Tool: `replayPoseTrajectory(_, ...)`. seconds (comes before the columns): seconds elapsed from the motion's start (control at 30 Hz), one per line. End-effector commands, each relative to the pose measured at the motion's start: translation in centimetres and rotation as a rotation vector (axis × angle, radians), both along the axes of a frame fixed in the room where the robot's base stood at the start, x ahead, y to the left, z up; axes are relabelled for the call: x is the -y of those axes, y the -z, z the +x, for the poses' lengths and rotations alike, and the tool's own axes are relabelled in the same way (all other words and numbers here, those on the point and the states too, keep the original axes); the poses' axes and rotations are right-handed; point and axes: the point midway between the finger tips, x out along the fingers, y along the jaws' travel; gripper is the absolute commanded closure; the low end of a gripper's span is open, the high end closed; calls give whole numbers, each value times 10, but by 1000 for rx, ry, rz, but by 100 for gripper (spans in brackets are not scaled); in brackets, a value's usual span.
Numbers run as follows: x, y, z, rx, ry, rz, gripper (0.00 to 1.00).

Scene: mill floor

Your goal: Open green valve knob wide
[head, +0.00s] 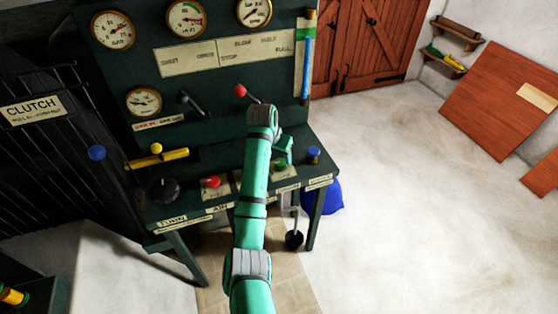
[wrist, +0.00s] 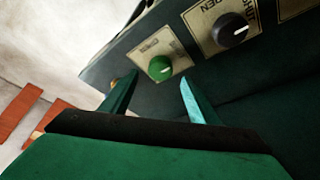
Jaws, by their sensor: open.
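The green valve knob (wrist: 160,68) is a round knob with a white pointer mark. It sits on a pale label plate on the dark green console. It also shows in the head view (head: 280,164), partly hidden by my arm. My gripper (wrist: 159,79) is open, its two fingers on either side of the knob in the wrist picture. It holds nothing. Whether the fingers reach down around the knob or stop short of it I cannot tell. In the head view my gripper (head: 285,150) is just above the knob.
A black knob (wrist: 231,30) is close to the green one in the wrist view. A red-balled lever (head: 241,91) juts from the panel behind. Open floor lies to the right.

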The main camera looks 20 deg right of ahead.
Motion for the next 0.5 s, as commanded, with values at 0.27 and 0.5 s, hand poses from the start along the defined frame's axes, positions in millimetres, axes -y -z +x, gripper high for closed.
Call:
replayPoseTrajectory(0.27, 11, 36, 11, -1, 0, 0, 45)
replayPoseTrajectory(0.5, 9, 45, 15, 1, -5, -1, 45)
